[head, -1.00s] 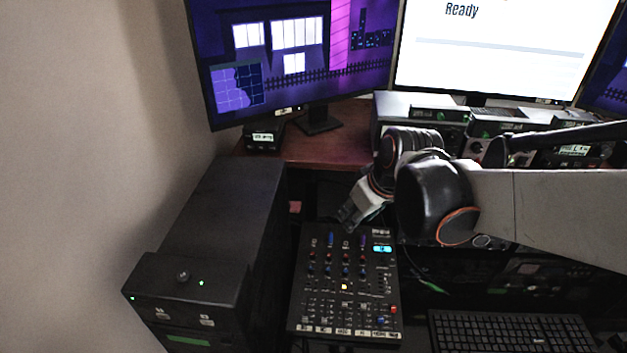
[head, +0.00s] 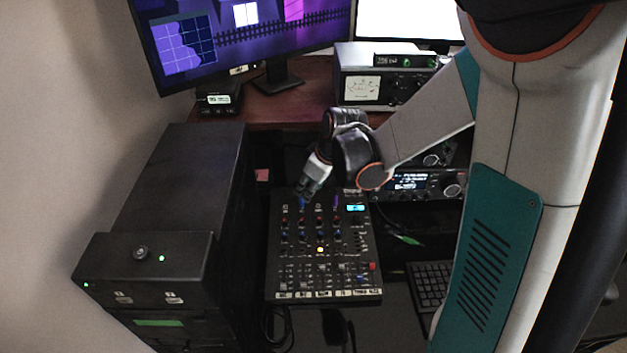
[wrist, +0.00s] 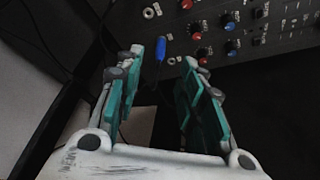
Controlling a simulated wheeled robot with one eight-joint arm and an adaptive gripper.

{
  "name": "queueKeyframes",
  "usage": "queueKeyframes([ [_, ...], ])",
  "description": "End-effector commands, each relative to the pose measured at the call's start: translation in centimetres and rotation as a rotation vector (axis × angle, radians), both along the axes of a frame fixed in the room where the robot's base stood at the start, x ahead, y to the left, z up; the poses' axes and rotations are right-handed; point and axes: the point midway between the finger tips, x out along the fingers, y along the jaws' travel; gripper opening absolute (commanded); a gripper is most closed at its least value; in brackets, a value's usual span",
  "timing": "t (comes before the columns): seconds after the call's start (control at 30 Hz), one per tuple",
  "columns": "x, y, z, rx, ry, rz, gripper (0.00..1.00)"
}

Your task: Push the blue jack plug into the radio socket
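The blue jack plug (wrist: 161,50) is a slim blue handle at the edge of the mixer (wrist: 260,40). In the head view a blue upright plug (head: 302,203) stands at the back left of the mixer (head: 368,260). My gripper (wrist: 163,66) is open, its teal-padded fingers either side of the plug in the wrist view, with gaps on both sides. In the head view my gripper (head: 308,190) is just above the mixer's back left edge. A radio (head: 410,184) with a lit display is partly behind my arm. I cannot make out its socket.
A black cabinet (head: 180,180) stands close on the left. A purple plug (head: 335,201) stands in the mixer right of the blue one. A green-tipped cable (head: 406,239) hangs below the radio. A keyboard (head: 428,285) is at the lower right, partly behind my arm.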

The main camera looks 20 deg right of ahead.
Motion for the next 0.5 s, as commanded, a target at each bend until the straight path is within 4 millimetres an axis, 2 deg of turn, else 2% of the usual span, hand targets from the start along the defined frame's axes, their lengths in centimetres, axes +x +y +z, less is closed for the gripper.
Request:
queueKeyframes([
  [0.03,0.4,0.2,-1.2,0.0,0.0,0.0,0.36],
  [0.2,1.4,0.6,-4.0,0.0,0.0,0.0,0.36],
  [0.5,2.7,1.2,-7.1,0.0,0.0,-0.001,0.36],
])
